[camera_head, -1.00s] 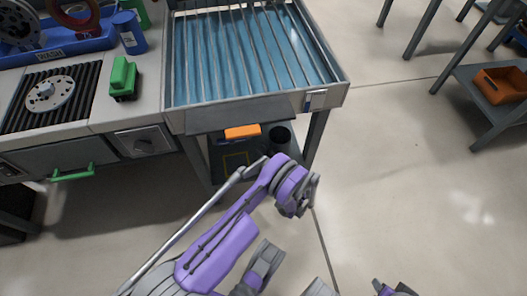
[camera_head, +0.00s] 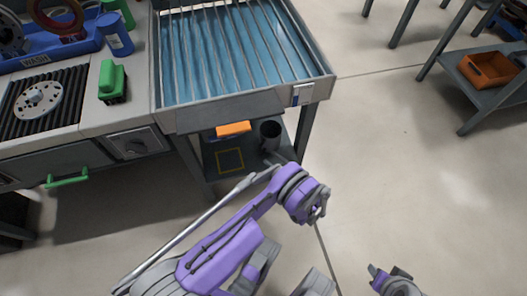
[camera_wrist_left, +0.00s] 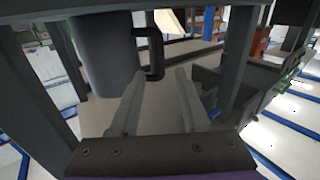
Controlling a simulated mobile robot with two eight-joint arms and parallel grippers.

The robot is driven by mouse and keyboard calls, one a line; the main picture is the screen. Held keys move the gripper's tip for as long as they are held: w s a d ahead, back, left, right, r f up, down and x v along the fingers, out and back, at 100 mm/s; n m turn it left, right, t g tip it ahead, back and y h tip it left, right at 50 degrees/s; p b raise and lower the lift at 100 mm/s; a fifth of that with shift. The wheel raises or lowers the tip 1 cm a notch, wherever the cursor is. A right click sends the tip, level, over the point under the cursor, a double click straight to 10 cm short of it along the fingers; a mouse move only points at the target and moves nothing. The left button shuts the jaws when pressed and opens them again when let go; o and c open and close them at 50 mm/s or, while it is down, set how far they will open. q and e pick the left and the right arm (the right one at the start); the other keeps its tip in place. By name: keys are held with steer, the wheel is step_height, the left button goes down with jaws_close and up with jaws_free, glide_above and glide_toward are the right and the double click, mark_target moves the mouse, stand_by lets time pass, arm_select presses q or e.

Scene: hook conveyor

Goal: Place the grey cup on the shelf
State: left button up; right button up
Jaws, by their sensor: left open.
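The dark grey cup (camera_head: 270,135) stands upright on the grey lower shelf (camera_head: 218,172) under the roller-topped table. In the left wrist view the cup (camera_wrist_left: 103,52) is large at the left, with its handle (camera_wrist_left: 155,52) pointing right. My left gripper (camera_head: 272,158) is at the near side of the cup, low by the shelf's front edge. In the wrist view its two fingers (camera_wrist_left: 160,76) are spread and empty, with the handle just beyond and between the tips. Contact cannot be told. A yellow square outline (camera_head: 230,149) marks the shelf left of the cup.
An orange item (camera_head: 233,129) shows just under the table's front edge, above the shelf. The table's leg (camera_head: 305,135) stands right of the cup. An orange bin (camera_head: 488,70) sits on a rack at the right. Open floor (camera_head: 400,150) lies between.

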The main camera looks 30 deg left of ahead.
arm_select(q)
step_height(320, 180, up, 18)
steer(key=s+m+h, duration=0.1)
steer(key=m+h, duration=0.8)
steer(key=s+d+r+m+h, duration=0.2)
steer(key=s+d+h, duration=0.1)
steer(key=s, duration=0.4)
steer(key=s+d+r+m+t+h, duration=0.1)
steer(key=s+d+r+m+h, duration=0.1)
steer(key=s, duration=0.5)
steer(key=s+d+r+m+t+h, duration=0.1)
steer(key=s+d+r+m+h, duration=0.2)
steer(key=s, duration=0.4)
steer(key=shift+s+d+r+m+h, duration=0.2)
steer(key=shift+s+d+m+h, duration=0.1)
steer(key=shift+s+m+h, duration=0.15)
steer(key=shift+a, duration=0.1)
